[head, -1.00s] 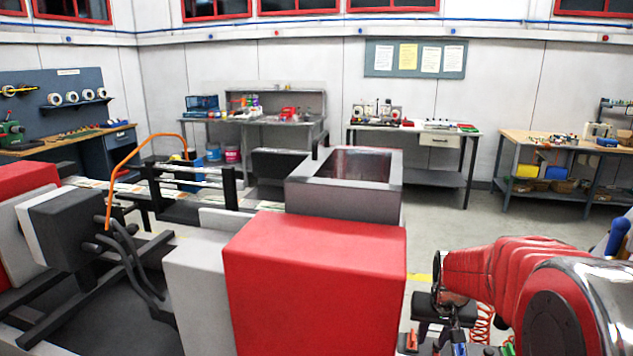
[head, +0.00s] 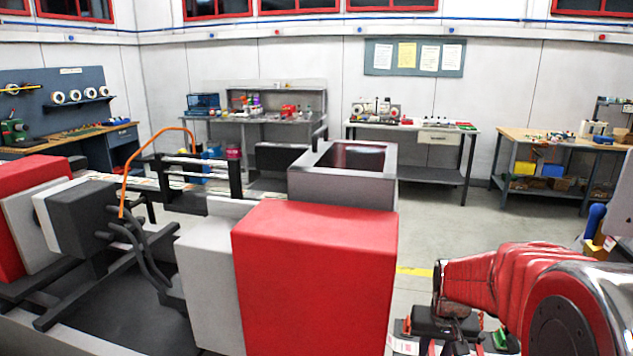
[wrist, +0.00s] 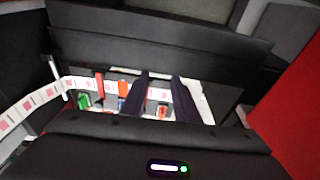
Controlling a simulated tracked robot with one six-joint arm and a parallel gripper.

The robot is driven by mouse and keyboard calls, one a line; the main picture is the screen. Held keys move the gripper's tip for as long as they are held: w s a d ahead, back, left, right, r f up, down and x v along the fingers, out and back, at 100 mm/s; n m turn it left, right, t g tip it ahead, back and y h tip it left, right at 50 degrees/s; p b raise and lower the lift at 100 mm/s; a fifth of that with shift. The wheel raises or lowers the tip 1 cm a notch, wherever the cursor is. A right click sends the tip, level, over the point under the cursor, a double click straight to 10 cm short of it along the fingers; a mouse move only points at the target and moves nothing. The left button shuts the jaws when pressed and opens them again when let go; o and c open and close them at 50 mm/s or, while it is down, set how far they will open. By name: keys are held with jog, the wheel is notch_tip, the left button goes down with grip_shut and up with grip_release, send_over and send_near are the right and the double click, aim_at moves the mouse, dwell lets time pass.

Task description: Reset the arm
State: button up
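My red arm (head: 500,285) reaches in from the lower right of the head view, bent, with its dark wrist low beside the machine. The fingers cannot be made out there. In the wrist view my gripper (wrist: 160,77) shows as two dark fingers, apart with a gap between them. Nothing is seen held in the gap. Coloured items and pale surfaces show behind and around the fingers, small and unclear.
The label rewinder's red box (head: 315,275) and grey open-topped box (head: 340,180) stand left of my arm. A white strip with pink marks (wrist: 30,103) runs at left in the wrist view. Clear floor (head: 440,225) lies behind, before benches.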

jog(key=s+a+r+n+t, duration=0.1)
jog(key=s+a+r, duration=0.2)
jog(key=s, duration=0.4)
jog(key=s+a+r+t, duration=0.1)
jog(key=s+a+r, duration=0.3)
jog(key=s+r, duration=0.2)
jog(key=s+a+r+n+t, duration=0.1)
jog(key=s+a+r, duration=0.2)
jog(key=s, duration=0.5)
jog(key=shift+s+a+r+n+y, duration=0.3)
jog(key=shift+s+r, duration=0.1)
jog(key=shift+r, duration=0.5)
jog(key=shift+s, duration=0.15)
